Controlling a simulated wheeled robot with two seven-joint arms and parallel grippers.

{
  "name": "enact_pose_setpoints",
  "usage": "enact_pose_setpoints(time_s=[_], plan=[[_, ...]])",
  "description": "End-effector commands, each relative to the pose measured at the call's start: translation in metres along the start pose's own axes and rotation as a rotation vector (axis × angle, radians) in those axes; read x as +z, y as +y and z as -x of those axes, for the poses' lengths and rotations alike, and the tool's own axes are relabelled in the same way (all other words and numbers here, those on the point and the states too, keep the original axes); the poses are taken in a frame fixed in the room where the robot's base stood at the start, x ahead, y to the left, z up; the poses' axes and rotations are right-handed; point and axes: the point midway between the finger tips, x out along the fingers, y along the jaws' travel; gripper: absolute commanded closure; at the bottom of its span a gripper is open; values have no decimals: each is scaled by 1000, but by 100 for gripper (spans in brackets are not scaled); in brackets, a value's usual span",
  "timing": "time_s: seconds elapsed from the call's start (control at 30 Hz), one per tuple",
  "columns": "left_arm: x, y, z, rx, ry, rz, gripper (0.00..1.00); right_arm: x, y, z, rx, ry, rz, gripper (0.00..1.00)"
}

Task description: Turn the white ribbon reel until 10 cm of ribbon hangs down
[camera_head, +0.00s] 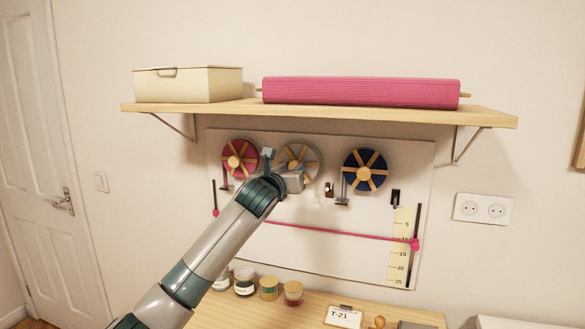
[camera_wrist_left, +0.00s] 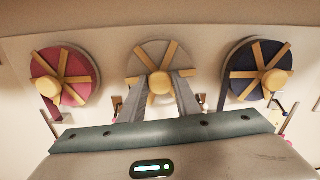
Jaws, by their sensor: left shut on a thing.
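The white ribbon reel (camera_head: 312,158) is the middle one of three on the wall board, with tan spokes and a round tan hub knob. It also shows in the wrist view (camera_wrist_left: 142,60). My left gripper (camera_wrist_left: 160,84) has its two grey fingers on either side of that knob, shut on it. In the head view my left gripper (camera_head: 291,178) covers the lower left of the white reel. A hanging length of white ribbon cannot be made out clearly against the pale board. A cream scale (camera_head: 400,248) marked 5 to 25 is at the board's lower right. My right gripper is not in view.
A pink reel (camera_head: 231,160) and a blue reel (camera_head: 378,160) flank the white one. A pink cord (camera_head: 340,234) crosses the board. The shelf (camera_head: 230,108) above holds a cream box (camera_head: 190,84) and a pink roll (camera_head: 360,92). Jars (camera_head: 269,290) stand on the table below.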

Motion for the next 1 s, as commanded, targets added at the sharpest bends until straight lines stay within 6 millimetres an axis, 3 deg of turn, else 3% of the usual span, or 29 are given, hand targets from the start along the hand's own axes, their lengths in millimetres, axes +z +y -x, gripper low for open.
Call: enact_pose_setpoints(time_s=[1.0], plan=[[-2, 3, 0, 1, 1, 906, 93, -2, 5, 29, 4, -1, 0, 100]])
